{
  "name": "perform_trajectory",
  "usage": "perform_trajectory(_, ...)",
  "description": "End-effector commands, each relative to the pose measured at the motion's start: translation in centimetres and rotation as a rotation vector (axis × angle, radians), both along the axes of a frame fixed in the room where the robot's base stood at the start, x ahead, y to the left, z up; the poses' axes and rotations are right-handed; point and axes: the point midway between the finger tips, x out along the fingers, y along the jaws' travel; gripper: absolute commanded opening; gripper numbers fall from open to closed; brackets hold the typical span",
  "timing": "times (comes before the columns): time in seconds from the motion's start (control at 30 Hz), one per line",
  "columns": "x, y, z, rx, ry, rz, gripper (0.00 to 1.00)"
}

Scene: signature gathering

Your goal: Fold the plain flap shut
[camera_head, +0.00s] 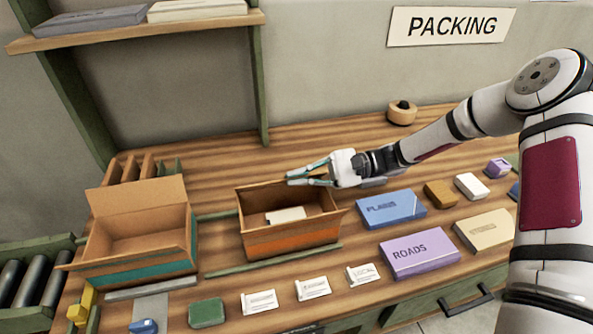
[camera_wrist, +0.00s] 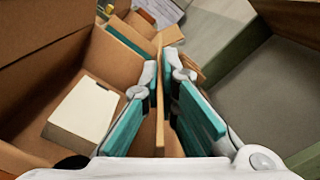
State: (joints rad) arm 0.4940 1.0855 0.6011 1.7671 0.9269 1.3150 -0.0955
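An open cardboard box with an orange band (camera_head: 292,239) stands mid-bench, a pale block (camera_head: 286,215) inside. The block also shows in the wrist view (camera_wrist: 83,108). A plain brown panel, the box's far flap or wall edge (camera_head: 262,189), stands up at the back. My gripper (camera_head: 290,180) is at this far edge, reaching in from the right. In the wrist view its teal fingers (camera_wrist: 163,80) straddle the thin brown panel (camera_wrist: 160,100), one on each side. The fingers are close to it; whether both press on it is unclear.
A second open box with a teal band (camera_head: 140,268) stands to the left. Blue (camera_head: 391,209) and purple (camera_head: 418,252) boxes lie to the right. Several white cards, one of them here (camera_head: 312,288), and a green pad (camera_head: 206,313) lie in front. A shelf (camera_head: 135,32) is above.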

Motion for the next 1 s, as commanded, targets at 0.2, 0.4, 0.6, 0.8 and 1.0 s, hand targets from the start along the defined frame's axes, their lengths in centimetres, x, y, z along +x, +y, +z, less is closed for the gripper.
perform_trajectory(0.2,-0.52,-0.17,-0.45,0.037,-0.125,0.0,0.0)
perform_trajectory(0.4,-0.72,-0.21,-0.75,0.056,-0.193,0.0,0.0)
perform_trajectory(0.6,-0.82,-0.24,-0.91,0.064,-0.22,0.0,0.0)
perform_trajectory(0.8,-0.82,-0.25,-0.93,0.064,-0.223,0.001,0.0)
perform_trajectory(1.0,-0.81,-0.26,-0.93,0.063,-0.222,0.0,0.07)
